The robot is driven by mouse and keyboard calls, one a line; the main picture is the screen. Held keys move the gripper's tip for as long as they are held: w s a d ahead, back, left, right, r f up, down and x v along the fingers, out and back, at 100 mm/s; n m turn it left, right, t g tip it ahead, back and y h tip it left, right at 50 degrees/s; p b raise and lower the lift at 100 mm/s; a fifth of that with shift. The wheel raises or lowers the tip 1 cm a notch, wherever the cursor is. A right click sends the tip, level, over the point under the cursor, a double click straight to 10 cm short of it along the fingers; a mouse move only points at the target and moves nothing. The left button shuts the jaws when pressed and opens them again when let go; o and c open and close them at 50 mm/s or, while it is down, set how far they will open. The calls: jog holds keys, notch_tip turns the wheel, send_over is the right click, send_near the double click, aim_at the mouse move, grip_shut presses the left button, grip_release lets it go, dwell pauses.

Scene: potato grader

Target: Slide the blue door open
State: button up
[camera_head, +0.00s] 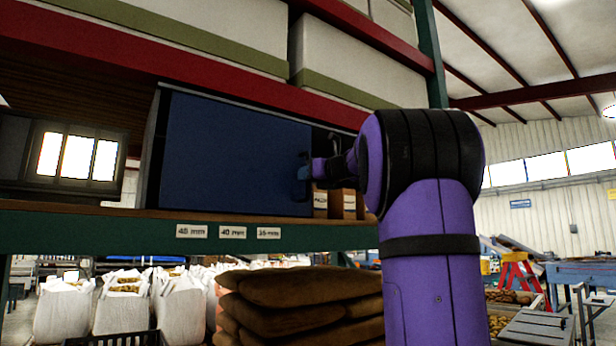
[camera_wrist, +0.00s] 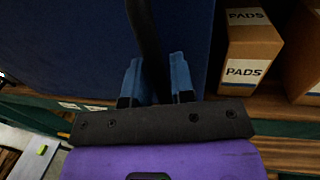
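The blue door (camera_head: 235,155) is a flat panel on the front of a cabinet on the shelf. It covers most of the cabinet front, with a dark opening to its right. A dark bar handle (camera_wrist: 148,35) stands at the door's right side. My gripper (camera_head: 304,172) is at that right edge. In the wrist view the two blue fingers of my gripper (camera_wrist: 157,78) lie on either side of the handle, which fills the gap between them. The blue door also fills the upper left of the wrist view (camera_wrist: 65,45).
Cardboard boxes marked PADS (camera_wrist: 252,50) stand in the opening right of the door. The shelf edge (camera_head: 130,228) with labels runs below. A dark appliance (camera_head: 70,150) stands left of the cabinet. Stacked brown sacks (camera_head: 300,295) lie below the shelf.

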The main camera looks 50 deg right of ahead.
grip_shut()
jog(key=shift+a, duration=0.1)
jog(key=shift+w+a, duration=0.15)
jog(key=shift+a, duration=0.5)
jog(key=shift+w+a, duration=0.15)
jog(key=shift+a, duration=0.45)
jog(key=shift+o, duration=2)
grip_release()
jog(key=shift+s, duration=0.1)
